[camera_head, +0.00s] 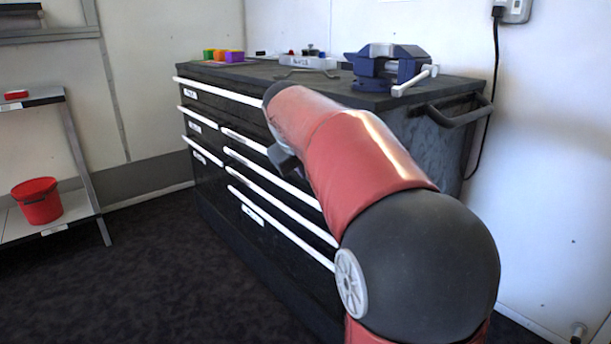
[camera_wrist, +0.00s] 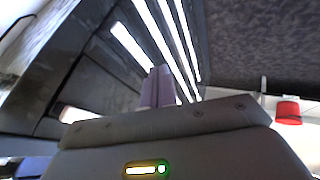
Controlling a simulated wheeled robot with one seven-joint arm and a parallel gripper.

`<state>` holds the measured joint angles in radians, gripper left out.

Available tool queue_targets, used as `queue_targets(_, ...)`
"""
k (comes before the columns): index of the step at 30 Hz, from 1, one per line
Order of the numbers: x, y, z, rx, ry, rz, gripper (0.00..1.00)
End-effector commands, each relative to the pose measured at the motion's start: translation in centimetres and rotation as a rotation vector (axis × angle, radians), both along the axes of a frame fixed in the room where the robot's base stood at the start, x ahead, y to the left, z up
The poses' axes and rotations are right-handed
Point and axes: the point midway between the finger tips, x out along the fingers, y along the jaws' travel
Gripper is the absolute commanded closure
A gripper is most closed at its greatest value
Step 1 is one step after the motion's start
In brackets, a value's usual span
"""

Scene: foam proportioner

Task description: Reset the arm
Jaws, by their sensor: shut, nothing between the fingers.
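My red and black arm reaches forward across the front of the black tool cabinet (camera_head: 265,250) in the head view. Its far end hides part of the cabinet's drawers and top edge. A dark grey piece at the arm's far end shows in front of the drawers, but the fingers cannot be made out there. In the wrist view my gripper (camera_wrist: 158,88) is shut and empty, its purple-grey fingers pressed together. The white drawer handles (camera_wrist: 160,35) of the cabinet lie beyond the fingers. I cannot tell the exact gap between them.
A blue vise (camera_head: 385,68), a white tray (camera_head: 308,62) and coloured blocks (camera_head: 234,56) stand on the cabinet top. A shelf (camera_head: 75,210) with a red bucket (camera_head: 38,202) is at the left. The dark floor (camera_head: 130,270) between shelf and cabinet is clear.

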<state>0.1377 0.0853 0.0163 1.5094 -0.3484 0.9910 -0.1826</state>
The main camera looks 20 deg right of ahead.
Motion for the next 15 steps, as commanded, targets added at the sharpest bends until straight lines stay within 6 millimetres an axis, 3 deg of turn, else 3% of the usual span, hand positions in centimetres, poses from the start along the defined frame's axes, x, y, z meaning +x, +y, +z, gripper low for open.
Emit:
queue_targets(10,-1.5,0.9,0.8,0.013,-0.001,0.001,1.0)
queue_targets(13,-4.3,2.4,0.8,0.051,-0.006,0.003,1.0)
queue_targets(15,-7.5,3.8,0.3,0.095,-0.008,0.001,1.0)
